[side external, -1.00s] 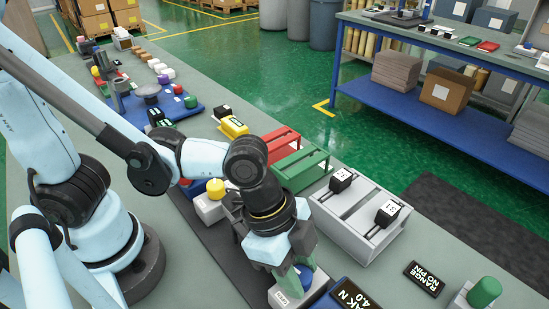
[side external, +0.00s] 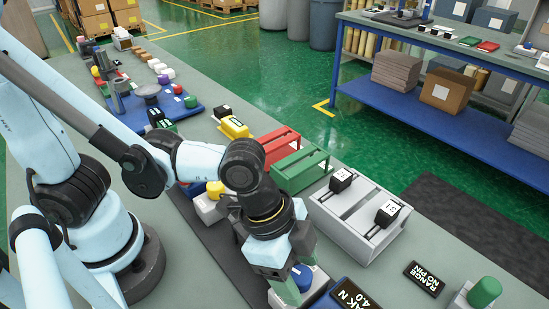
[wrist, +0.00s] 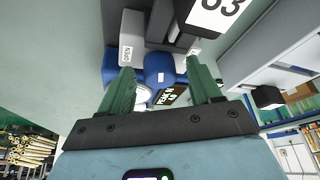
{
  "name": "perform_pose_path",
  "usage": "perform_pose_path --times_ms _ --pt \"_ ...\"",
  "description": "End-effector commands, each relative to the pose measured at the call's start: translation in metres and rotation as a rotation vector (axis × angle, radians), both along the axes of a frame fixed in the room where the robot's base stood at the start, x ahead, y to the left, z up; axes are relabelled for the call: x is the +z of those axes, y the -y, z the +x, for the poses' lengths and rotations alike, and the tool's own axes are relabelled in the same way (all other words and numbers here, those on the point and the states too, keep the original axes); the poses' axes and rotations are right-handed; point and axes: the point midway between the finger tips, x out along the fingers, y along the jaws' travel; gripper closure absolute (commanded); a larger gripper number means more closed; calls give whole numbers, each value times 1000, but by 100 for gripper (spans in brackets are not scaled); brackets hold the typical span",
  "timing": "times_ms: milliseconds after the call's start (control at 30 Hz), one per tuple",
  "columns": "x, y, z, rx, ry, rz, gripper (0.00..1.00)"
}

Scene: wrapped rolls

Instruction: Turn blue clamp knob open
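The blue knob (side external: 303,278) sits on a light grey clamp block (side external: 318,279) near the bottom of the side external view. A white mark shows on the knob. My gripper (side external: 297,280) is down at the knob with its green fingers apart. In the wrist view the knob (wrist: 158,68) lies between the two finger tips of my gripper (wrist: 160,75), with a visible gap on each side. The block's grey face (wrist: 127,40) carries a label reading OPEN. Whether a finger touches the knob cannot be told.
A dark display panel (side external: 354,297) stands just right of the knob. A grey rack (side external: 360,222) with two black numbered blocks lies behind it. A yellow knob (side external: 215,189) on a similar block is to the left. Green (side external: 301,170) and red (side external: 281,146) frames stand farther back.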

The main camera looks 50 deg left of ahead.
Motion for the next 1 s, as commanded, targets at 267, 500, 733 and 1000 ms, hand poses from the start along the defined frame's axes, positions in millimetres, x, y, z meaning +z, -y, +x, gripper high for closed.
perform_pose_path --times_ms 267,500,733,1000 --pt "1 0 0 0 0 -1 37" --pt "15 -5 -3 0 0 -1 37" --pt "38 -14 -7 1 0 -1 37" --pt "66 -24 -12 1 0 -1 37"
